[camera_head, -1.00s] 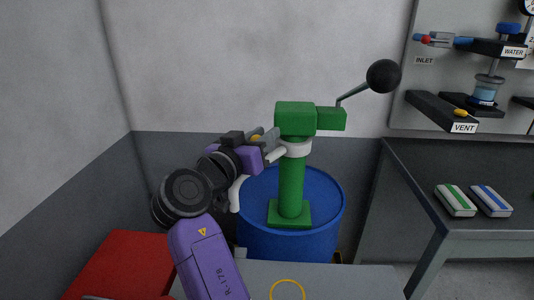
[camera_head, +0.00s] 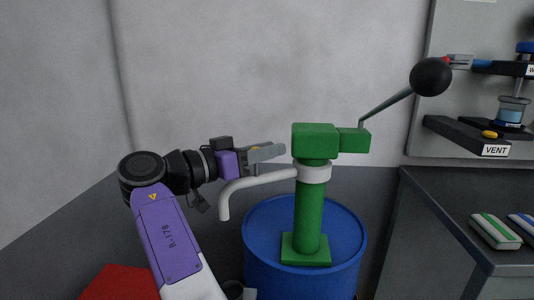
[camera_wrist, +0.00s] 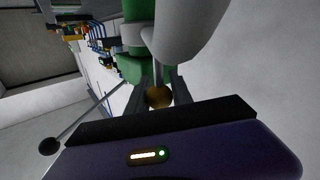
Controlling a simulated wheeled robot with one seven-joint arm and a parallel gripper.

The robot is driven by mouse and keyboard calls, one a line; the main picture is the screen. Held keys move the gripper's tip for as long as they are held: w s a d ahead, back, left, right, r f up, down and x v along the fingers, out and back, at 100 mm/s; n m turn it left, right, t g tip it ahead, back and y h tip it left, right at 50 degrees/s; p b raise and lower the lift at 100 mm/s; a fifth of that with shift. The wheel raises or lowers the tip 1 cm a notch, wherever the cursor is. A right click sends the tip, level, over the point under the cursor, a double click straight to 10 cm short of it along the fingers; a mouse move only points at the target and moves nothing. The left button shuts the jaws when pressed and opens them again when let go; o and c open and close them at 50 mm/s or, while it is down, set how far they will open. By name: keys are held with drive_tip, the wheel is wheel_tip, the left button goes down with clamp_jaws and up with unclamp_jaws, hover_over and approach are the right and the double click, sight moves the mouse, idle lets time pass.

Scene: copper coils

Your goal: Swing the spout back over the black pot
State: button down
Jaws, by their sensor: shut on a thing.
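A green hand pump (camera_head: 309,205) stands on a blue drum (camera_head: 262,245). Its white spout (camera_head: 258,180) reaches left from the white collar (camera_head: 313,172) and bends down at its left end. My gripper (camera_head: 268,152) is just above and behind the spout's arm in the head view. In the wrist view my gripper (camera_wrist: 158,98) is shut on a small brass knob (camera_wrist: 158,96) on a thin stem by the pale spout (camera_wrist: 185,35). I cannot make out the black pot for sure; a dark round thing (camera_head: 233,289) shows only partly at the bottom edge.
The pump's lever with a black ball (camera_head: 431,76) sticks up to the right. A dark bench (camera_head: 470,190) and a wall panel with a VENT shelf (camera_head: 480,138) are at the right. A red surface (camera_head: 115,282) is at the lower left. Bare wall is behind.

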drive_tip(key=shift+w, duration=0.15)
drive_tip(key=c, duration=1.1)
unclamp_jaws()
drive_tip(key=shift+c, duration=0.2)
drive_tip(key=p, duration=0.1)
hover_over(236, 183)
